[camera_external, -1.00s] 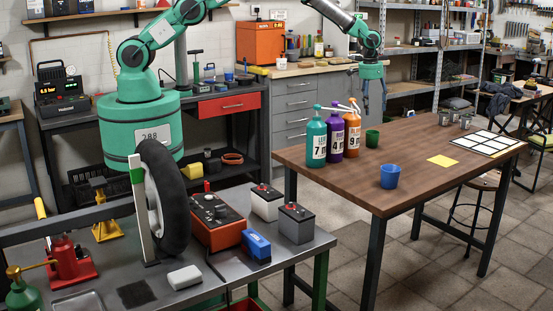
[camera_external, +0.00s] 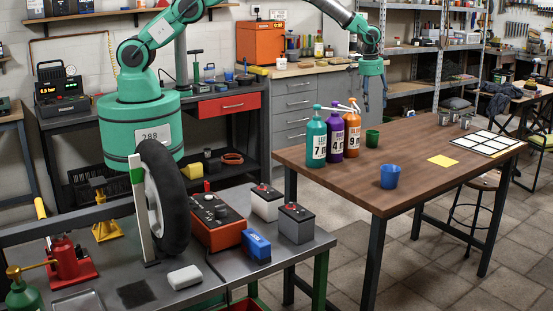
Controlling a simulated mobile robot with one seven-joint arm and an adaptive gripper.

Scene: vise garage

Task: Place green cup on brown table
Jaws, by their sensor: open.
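The green cup (camera_external: 372,138) stands upright on the brown table (camera_external: 425,175), near its back edge and just right of the orange bottle. My gripper (camera_external: 375,106) points down above the back of the table, over the area of the green cup. It is open and empty, with a clear gap between it and the cup. Nothing hides the cup.
Teal (camera_external: 316,140), purple (camera_external: 335,136) and orange (camera_external: 352,132) bottles stand left of the green cup. A blue cup (camera_external: 390,176) is nearer the front. A yellow sheet (camera_external: 440,161), metal cups (camera_external: 453,118) and a white grid (camera_external: 486,143) lie right. The table's middle is clear.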

